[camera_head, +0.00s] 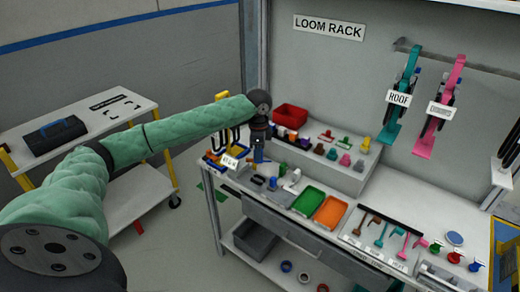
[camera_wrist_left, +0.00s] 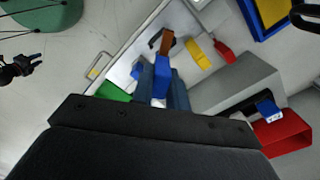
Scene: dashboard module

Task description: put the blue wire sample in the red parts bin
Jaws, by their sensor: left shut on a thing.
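The red parts bin (camera_head: 290,116) stands on the raised shelf at the back left of the workbench. It also shows at the lower right of the left wrist view (camera_wrist_left: 284,133). My left gripper (camera_head: 259,146) is above the bench's left end, in front of and left of the bin. It is shut on a blue piece (camera_wrist_left: 161,74), which I take as the blue wire sample. The piece sits between the dark fingers, and its lower part is partly hidden by them.
A green tray (camera_head: 308,200) and an orange tray (camera_head: 331,211) lie on the bench. Small coloured parts (camera_head: 345,159) line the raised shelf beside the bin. Loose tools lie nearer the front. A side cart (camera_head: 75,125) with a dark toolbox stands at left.

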